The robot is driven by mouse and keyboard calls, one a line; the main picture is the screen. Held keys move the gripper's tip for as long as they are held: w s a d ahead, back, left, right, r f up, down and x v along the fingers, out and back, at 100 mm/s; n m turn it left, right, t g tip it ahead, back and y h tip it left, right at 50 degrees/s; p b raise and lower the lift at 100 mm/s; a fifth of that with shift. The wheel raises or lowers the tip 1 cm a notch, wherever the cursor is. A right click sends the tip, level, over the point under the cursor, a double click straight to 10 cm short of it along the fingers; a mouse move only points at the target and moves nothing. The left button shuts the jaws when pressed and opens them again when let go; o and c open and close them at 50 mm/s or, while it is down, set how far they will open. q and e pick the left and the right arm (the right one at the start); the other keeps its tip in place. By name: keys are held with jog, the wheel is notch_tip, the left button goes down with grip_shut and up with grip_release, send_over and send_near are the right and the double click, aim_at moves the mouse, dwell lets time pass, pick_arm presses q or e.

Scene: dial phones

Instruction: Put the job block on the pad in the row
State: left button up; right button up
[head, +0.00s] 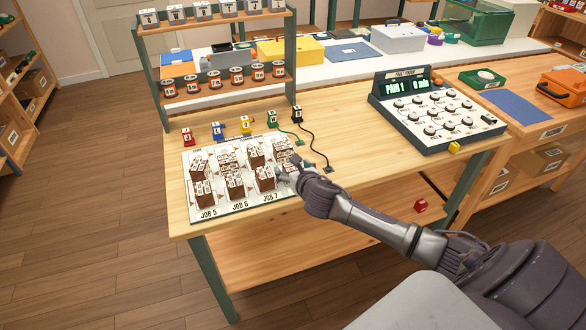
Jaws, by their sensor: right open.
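A white mat (240,206) with printed pads lies at the left front of the wooden table, with JOB 5, JOB 6 and JOB 7 readable along its front edge. Brown-and-white blocks stand on it in two rows, among them a block at JOB 5 (204,194), a block at JOB 6 (235,187) and a block at JOB 7 (265,179). My right gripper (285,173) is open, low over the mat's right end beside the JOB 7 block. It partly hides the pad there; contact with a block cannot be told. My left gripper is out of view.
Colored tagged pieces, including a red one (187,137), line the mat's back; a black cord (314,143) runs right of it. A rack (222,90) stands behind. A dial console (435,112) stands at right, a yellow cube (454,147) by its front.

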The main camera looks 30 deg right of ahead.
jog(key=shift+s+r, duration=0.1)
jog(key=shift+r, duration=0.1)
jog(key=v, duration=1.2)
jog(key=s+a+f+m+g+y, duration=0.1)
jog(key=a+f+m+y, duration=0.1)
jog(key=a+f+m, duration=0.4)
jog(key=s+a+f+m+g+y, duration=0.1)
jog(key=a+f+m, duration=0.1)
jog(key=f+m, duration=0.75)
jog(key=s+d+f+m+g, duration=0.1)
jog(key=s+f+m+g, duration=0.35)
jog(key=f, duration=1.05)
jog(key=s+f+m+g, duration=0.1)
jog(key=s+f+m, duration=0.4)
jog(key=s+f, duration=0.75)
jog(key=s+a+f+m+g, duration=0.2)
jog(key=s+f+m, duration=0.1)
jog(key=s, duration=0.8)
jog(key=s+a+f+m+g, duration=0.2)
jog(key=s+f, duration=0.3)
jog(key=s, duration=0.7)
jog(key=shift+a+f+m, duration=0.25)
jog(key=shift+f+m, duration=0.15)
